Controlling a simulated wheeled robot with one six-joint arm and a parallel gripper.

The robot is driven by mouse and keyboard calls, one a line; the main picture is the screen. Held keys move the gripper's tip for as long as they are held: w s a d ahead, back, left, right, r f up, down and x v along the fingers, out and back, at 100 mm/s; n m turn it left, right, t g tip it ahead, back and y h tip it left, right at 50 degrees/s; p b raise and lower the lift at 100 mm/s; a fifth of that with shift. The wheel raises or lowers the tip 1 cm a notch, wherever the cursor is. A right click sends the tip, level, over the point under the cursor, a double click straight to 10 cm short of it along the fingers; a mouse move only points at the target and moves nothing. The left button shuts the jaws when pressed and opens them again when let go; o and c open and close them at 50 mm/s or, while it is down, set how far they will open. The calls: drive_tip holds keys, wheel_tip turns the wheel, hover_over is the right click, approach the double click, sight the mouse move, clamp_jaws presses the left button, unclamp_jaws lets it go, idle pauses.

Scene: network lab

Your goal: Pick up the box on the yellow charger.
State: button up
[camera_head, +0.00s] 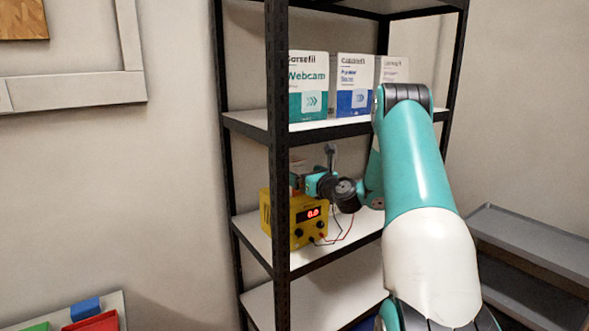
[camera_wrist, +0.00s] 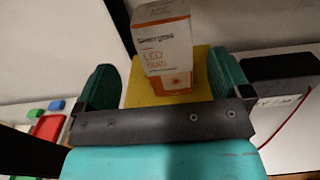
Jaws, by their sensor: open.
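The box (camera_wrist: 166,50), white and orange with "LED Bulb" lettering, stands on the yellow charger (camera_wrist: 138,88) in the wrist view. In the head view the yellow charger (camera_head: 308,229) sits on the middle shelf with a red lit display, and the box is mostly hidden there behind my gripper and the rack post. My gripper (camera_head: 306,182) is just above the charger. In the wrist view its two teal fingers (camera_wrist: 164,76) are open, one on each side of the box, with gaps showing. The box is not held.
The black rack has white shelves (camera_head: 258,237). Boxes, including a webcam box (camera_head: 308,88), stand on the shelf above. A rack post (camera_head: 279,160) is in front of the charger. Red and black cables hang by it. A dark device (camera_wrist: 280,68) lies to the right in the wrist view.

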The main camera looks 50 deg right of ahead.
sight(300, 171)
drive_tip(key=shift+x, duration=0.95)
drive_tip(key=p+x, duration=0.2)
drive_tip(key=x, duration=0.1)
drive_tip(key=p+x, duration=0.1)
drive_tip(key=shift+w+d+p, duration=0.2)
drive_tip(key=shift+d+p, duration=0.15)
drive_tip(key=shift+p, duration=0.05)
drive_tip(key=shift+w+d+f, duration=0.1)
drive_tip(key=shift+w+f, duration=0.1)
drive_tip(key=c, duration=1)
drive_tip(key=shift+b, duration=0.5)
